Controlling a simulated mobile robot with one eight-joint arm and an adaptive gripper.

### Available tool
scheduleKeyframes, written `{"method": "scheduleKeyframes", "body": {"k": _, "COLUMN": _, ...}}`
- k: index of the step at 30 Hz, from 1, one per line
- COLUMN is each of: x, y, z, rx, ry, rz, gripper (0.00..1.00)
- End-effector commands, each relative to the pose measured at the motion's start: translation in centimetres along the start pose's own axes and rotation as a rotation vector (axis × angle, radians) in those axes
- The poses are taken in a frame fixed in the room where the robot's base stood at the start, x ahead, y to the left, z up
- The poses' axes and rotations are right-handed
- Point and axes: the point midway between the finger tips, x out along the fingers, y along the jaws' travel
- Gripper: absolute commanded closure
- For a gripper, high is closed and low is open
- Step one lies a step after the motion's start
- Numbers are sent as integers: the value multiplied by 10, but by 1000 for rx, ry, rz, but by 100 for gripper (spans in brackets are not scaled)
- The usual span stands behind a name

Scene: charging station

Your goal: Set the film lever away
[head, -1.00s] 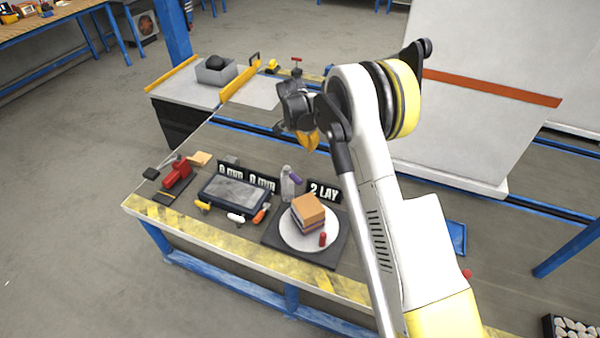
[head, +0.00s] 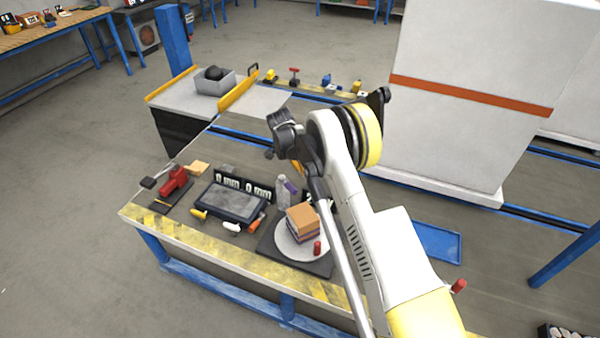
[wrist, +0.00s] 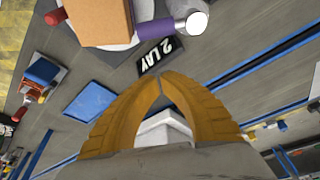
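No part is plainly marked as the film lever, and I cannot tell which it is. Red upright pieces show in the head view: a small red cylinder (head: 317,248) by the plate, a red-topped post (head: 459,287) beside my arm, and a red T-handle (head: 294,75) at the back. My gripper (head: 298,168) hangs above the bench behind the wrapped block (head: 303,222). In the wrist view its orange fingers (wrist: 160,78) meet at the tips, with nothing seen held. A white shape shows through the gap behind the tips.
The block stands on a round white plate (head: 287,245). A blue tray (head: 437,243) lies right of my arm. The "2 LAY" sign (wrist: 161,56) shows in the wrist view.

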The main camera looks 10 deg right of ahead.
Motion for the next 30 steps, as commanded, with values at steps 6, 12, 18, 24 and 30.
{"method": "scheduleKeyframes", "body": {"k": 6, "x": 44, "y": 0, "z": 1, "rx": 2, "ry": 0, "rz": 0, "gripper": 100}}
{"method": "scheduleKeyframes", "body": {"k": 12, "x": 88, "y": 0, "z": 1, "rx": 1, "ry": 0, "rz": 1, "gripper": 100}}
{"method": "scheduleKeyframes", "body": {"k": 18, "x": 68, "y": 0, "z": 30, "rx": -1, "ry": 0, "rz": -1, "gripper": 100}}
{"method": "scheduleKeyframes", "body": {"k": 24, "x": 62, "y": 0, "z": 35, "rx": 0, "ry": 0, "rz": 0, "gripper": 100}}
{"method": "scheduleKeyframes", "body": {"k": 30, "x": 62, "y": 0, "z": 35, "rx": 0, "ry": 0, "rz": 0, "gripper": 100}}
